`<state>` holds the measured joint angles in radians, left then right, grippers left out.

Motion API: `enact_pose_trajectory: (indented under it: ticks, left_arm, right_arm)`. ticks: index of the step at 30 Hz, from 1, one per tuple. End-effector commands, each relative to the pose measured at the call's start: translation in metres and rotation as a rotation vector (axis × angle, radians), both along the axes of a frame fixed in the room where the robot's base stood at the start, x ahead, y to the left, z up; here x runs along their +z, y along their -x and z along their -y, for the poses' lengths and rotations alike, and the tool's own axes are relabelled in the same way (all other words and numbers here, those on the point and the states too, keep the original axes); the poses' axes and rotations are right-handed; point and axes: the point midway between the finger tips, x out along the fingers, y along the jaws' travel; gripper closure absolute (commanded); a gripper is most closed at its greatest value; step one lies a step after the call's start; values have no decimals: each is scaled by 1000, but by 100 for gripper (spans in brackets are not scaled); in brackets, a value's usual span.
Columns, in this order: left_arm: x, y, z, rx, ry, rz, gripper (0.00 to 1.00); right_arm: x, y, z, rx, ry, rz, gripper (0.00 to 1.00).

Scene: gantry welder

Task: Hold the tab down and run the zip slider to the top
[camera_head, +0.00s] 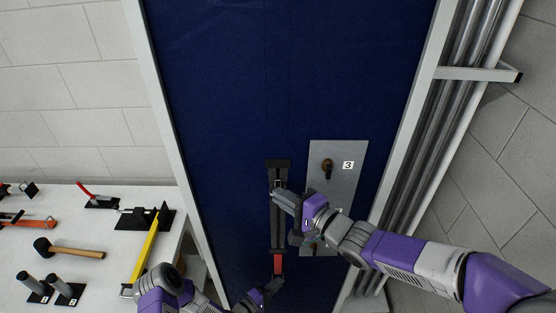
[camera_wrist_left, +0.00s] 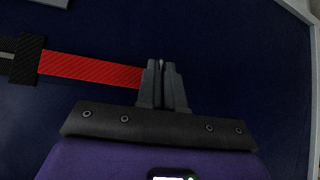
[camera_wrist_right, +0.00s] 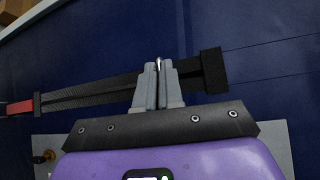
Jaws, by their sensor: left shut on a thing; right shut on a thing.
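A black zip strip (camera_head: 278,238) runs upright on a dark blue panel, with a dark block at its top end (camera_head: 279,163). A red tab (camera_head: 278,264) hangs from its lower end; it also shows in the left wrist view (camera_wrist_left: 90,69). My left gripper (camera_head: 275,283) is shut on the red tab's free end, below the strip. My right gripper (camera_head: 278,198) is shut on the zip slider, a short way below the top block. In the right wrist view a small silver bit of the slider (camera_wrist_right: 158,63) shows between the fingertips; the rest is hidden.
A grey plate (camera_head: 345,185) with a brass-coloured knob (camera_head: 327,165) and a label 3 is right of the strip. Pipes (camera_head: 420,130) run along the panel's right side. A white table (camera_head: 85,225) with tools, including a hammer (camera_head: 75,249), stands at left.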

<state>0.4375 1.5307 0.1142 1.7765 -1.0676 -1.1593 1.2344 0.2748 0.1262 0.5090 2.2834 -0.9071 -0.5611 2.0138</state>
Motion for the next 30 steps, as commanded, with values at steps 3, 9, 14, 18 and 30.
enact_pose_trajectory:
  ticks: [3,9,14,18,30]
  left_arm:
    - [0,-2,0,2,-1,2,100]
    - [0,-2,0,3,-1,2,100]
    - [0,-2,0,3,-1,3,100]
    - [1,-2,0,3,-1,4,100]
    - [1,-3,-1,4,-1,4,100]
  right_arm:
    - [12,-1,0,0,-1,7,100]
    - [28,0,0,1,-2,6,100]
    - [34,0,-1,1,-2,4,100]
    - [34,0,-1,0,-3,4,100]
    - [33,0,0,0,-1,2,49]
